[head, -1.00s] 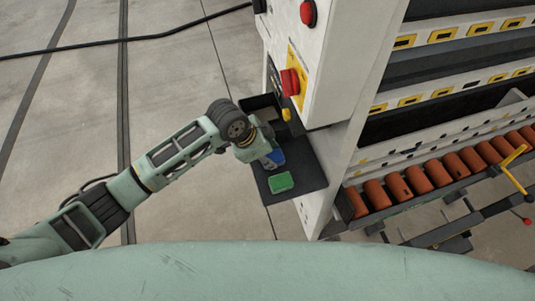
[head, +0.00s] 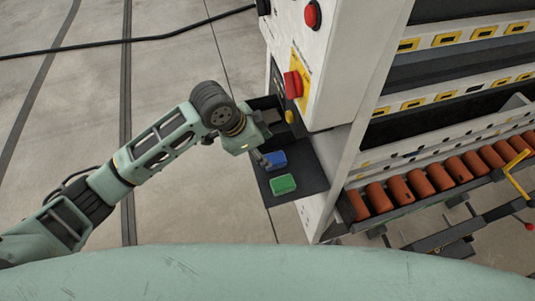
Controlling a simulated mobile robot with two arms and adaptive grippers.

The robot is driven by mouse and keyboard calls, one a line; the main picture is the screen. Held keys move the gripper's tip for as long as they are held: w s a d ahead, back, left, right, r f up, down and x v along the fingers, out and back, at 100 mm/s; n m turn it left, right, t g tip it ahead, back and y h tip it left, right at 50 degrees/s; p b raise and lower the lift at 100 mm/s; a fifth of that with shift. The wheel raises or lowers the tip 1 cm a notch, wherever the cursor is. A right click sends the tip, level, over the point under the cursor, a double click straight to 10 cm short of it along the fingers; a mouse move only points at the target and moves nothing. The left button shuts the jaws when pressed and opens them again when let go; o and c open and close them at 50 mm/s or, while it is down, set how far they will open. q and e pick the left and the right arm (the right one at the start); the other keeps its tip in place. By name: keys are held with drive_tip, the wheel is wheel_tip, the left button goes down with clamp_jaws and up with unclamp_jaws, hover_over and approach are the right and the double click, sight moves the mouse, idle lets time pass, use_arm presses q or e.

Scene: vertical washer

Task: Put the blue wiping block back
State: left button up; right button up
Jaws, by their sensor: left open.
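The blue wiping block (head: 276,160) lies on the dark shelf (head: 305,182) on the side of the washer, just behind a green block (head: 282,184). My left gripper (head: 262,158) is open at the left side of the blue block, with its fingers partly hidden by its own body. It does not hold the block. My right gripper is not in view.
The washer's white cabinet (head: 340,85) with red buttons (head: 293,85) rises beside the shelf. A dark box (head: 266,106) sits at the shelf's back. Orange rollers (head: 399,188) run along the right. Open concrete floor (head: 70,110) lies left.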

use_arm(q)
drive_tip(key=v, duration=0.5)
drive_tip(key=shift+r, duration=0.1)
idle(0.3)
